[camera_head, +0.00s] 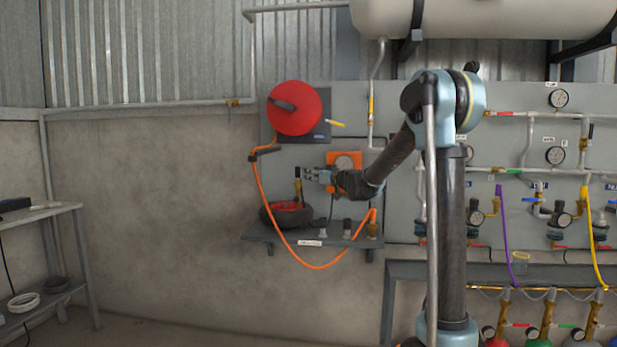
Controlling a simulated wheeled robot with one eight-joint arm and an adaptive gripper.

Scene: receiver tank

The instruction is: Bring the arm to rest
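My arm rises in front of the grey wall panel and bends down to the left at its top joint. My gripper (318,175) is at the arm's end, pointing left, in front of the panel and above a small shelf. An orange-framed gauge (345,161) is just behind it. A brass fitting (298,188) stands by the fingertips; I cannot tell whether they touch it. The fingers are too small to tell whether they are open or shut.
A red hose reel (295,108) hangs above, with an orange hose (283,235) looping below the shelf (320,240). A white tank (485,17) is overhead. Pipes and gauges (556,155) fill the right. The left wall is clear beside a metal rack (40,213).

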